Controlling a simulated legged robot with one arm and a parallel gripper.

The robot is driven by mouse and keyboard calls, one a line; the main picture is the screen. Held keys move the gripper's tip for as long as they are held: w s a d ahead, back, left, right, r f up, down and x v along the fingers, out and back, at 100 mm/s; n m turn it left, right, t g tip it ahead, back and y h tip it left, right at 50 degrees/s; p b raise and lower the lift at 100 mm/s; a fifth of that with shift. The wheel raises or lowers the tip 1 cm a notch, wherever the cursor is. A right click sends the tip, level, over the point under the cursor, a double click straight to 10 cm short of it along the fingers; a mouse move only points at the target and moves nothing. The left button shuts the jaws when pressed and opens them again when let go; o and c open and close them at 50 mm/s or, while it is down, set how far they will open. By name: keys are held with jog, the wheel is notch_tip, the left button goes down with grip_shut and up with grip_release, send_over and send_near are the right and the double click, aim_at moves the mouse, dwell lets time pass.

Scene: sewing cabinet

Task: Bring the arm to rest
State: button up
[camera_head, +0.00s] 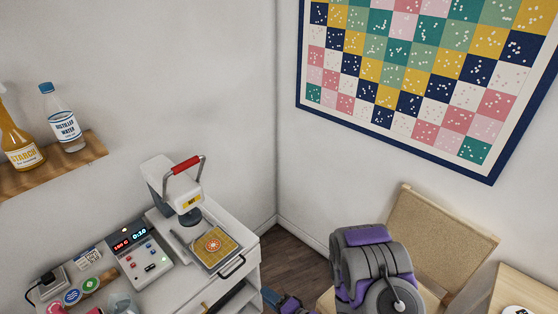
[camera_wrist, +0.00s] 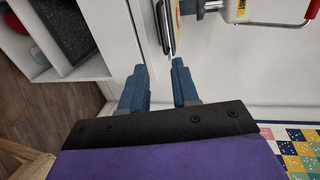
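My arm, grey and purple, rises at the lower right of the head view, in front of a tan chair back. My gripper (camera_wrist: 160,80) has two blue fingers set apart in the wrist view, with a clear gap and nothing between them. It points toward the white cabinet's side and top edge. In the head view my gripper (camera_head: 288,301) shows at the bottom edge, just right of the cabinet and partly cut off. Its fingertips look apart from the cabinet, though the exact distance is hard to tell.
A heat press (camera_head: 186,190) with a red handle stands on the white cabinet (camera_head: 226,222), beside a control box (camera_head: 145,258). A patterned yellow square lies on its plate. The chair (camera_head: 440,235) and a wooden table (camera_head: 520,290) stand at right. Bottles sit on a wall shelf (camera_head: 85,152).

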jog(key=w+d+r+n+g+h, duration=0.2)
jog(key=w+d+n+h, duration=0.4)
jog(key=d, duration=0.5)
jog(key=s+d+r+g+h+b, duration=0.1)
jog(key=s+d+r+g+h, duration=0.1)
jog(key=d+r+h, duration=0.65)
jog(key=s+d+r+g+b, duration=0.1)
jog(key=s+d+r+g, duration=0.3)
jog(key=s+r, duration=0.65)
jog(key=s+a+r+g, duration=0.1)
jog(key=s+r, duration=0.1)
jog(key=s, duration=0.5)
jog(key=s+a+r+n+g+y, duration=0.1)
jog(key=s+a+r, duration=0.1)
jog(key=s, duration=0.5)
jog(key=s+a+r+n+g+y, duration=0.1)
jog(key=s+a+r, duration=0.1)
jog(key=s+r, duration=0.2)
jog(key=s, duration=0.2)
jog(key=shift+s+g+b, duration=0.3)
jog(key=shift+s+g, duration=0.1)
jog(key=shift+y, duration=0.25)
